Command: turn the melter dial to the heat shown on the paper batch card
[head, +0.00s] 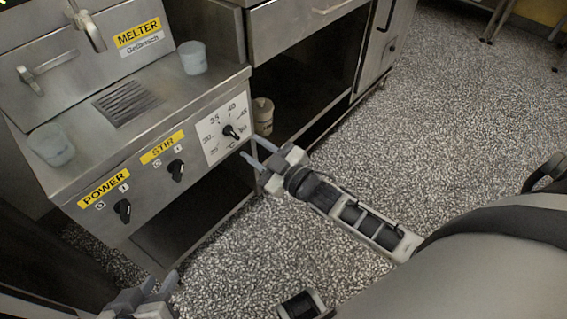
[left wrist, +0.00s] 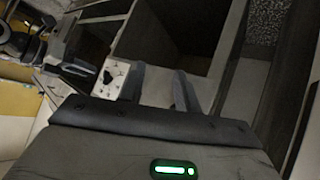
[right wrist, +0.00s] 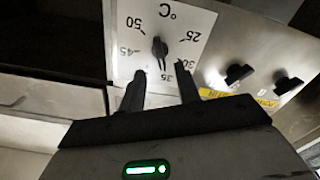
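The melter dial (head: 230,131) is a black knob on a white scale plate at the right end of the melter's front panel. In the right wrist view the dial (right wrist: 159,50) shows upside down, with numbers including 25, 35, 45 and 50 around it. I cannot tell its exact setting. My right gripper (head: 250,153) is open and empty, its fingers just in front of and below the dial, apart from it. My left gripper (head: 160,286) is open and empty, low in front of the panel's left part. I see no batch card in these views.
The melter (head: 120,85) also carries a STIR knob (head: 176,170) and a POWER knob (head: 122,211) left of the dial. Two pale cups (head: 193,58) and (head: 51,145) stand on its top. The speckled floor at right is clear.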

